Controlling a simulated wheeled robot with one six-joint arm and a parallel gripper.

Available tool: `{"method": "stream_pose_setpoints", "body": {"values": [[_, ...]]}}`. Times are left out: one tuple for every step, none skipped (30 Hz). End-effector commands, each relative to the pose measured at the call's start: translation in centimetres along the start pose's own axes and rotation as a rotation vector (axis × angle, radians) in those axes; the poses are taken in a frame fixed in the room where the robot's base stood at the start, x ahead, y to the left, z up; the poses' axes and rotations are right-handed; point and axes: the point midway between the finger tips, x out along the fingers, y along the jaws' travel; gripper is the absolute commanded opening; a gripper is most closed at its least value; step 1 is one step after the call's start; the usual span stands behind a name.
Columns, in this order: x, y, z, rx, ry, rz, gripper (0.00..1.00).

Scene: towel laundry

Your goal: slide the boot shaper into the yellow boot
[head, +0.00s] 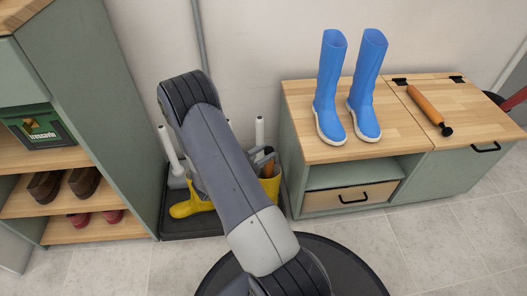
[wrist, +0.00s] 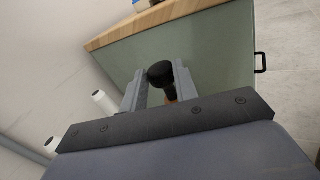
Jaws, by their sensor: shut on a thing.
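The yellow boot's toe (head: 188,207) shows left of my arm, on a dark tray. A yellow boot shaft (head: 272,187) shows right of the arm; my arm hides what lies between, so I cannot tell whether both belong to one boot. My gripper (head: 264,160) is shut on the boot shaper, at the top of this shaft. The shaper's orange-brown body (head: 268,168) shows at the boot opening; how deep it sits is unclear. In the wrist view, the black knob (wrist: 160,73) of the shaper is between the fingers, with a bit of orange below.
White posts (head: 260,132) rise from the dark tray (head: 178,226) near the gripper. A green-and-wood bench (head: 300,110) stands right, bearing blue boots (head: 366,90) and another orange shaper (head: 425,105). A shoe shelf (head: 110,140) stands left. Floor in front right is clear.

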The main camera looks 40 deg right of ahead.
Motion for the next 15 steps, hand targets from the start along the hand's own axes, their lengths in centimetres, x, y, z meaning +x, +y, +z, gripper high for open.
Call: {"method": "stream_pose_setpoints", "body": {"values": [[0.00, 0.01, -0.03, 0.001, -0.001, 0.000, 0.03], [0.00, 0.00, -0.04, 0.001, -0.001, 0.000, 0.03], [0.00, 0.00, -0.04, 0.001, -0.001, 0.000, 0.03], [0.00, 0.00, -0.04, 0.001, -0.001, 0.000, 0.03], [0.00, 0.00, -0.04, 0.001, -0.001, 0.000, 0.03], [0.00, 0.00, -0.03, 0.001, -0.001, 0.000, 0.03], [0.00, 0.00, -0.03, 0.001, 0.000, 0.000, 0.03], [0.00, 0.01, -0.03, 0.001, 0.000, 0.000, 0.03], [0.00, 0.00, -0.03, 0.001, 0.000, 0.000, 0.31], [0.00, 0.00, -0.03, 0.001, 0.000, 0.000, 0.33], [0.00, 0.00, -0.03, 0.001, 0.000, 0.000, 0.36], [0.00, 0.00, -0.03, 0.001, 0.000, 0.000, 0.39], [0.00, 0.00, -0.03, 0.000, 0.000, 0.000, 0.41], [0.00, 0.00, -0.03, 0.000, 0.000, 0.000, 0.44], [0.00, 0.00, -0.03, 0.000, 0.000, 0.000, 0.47]]}}
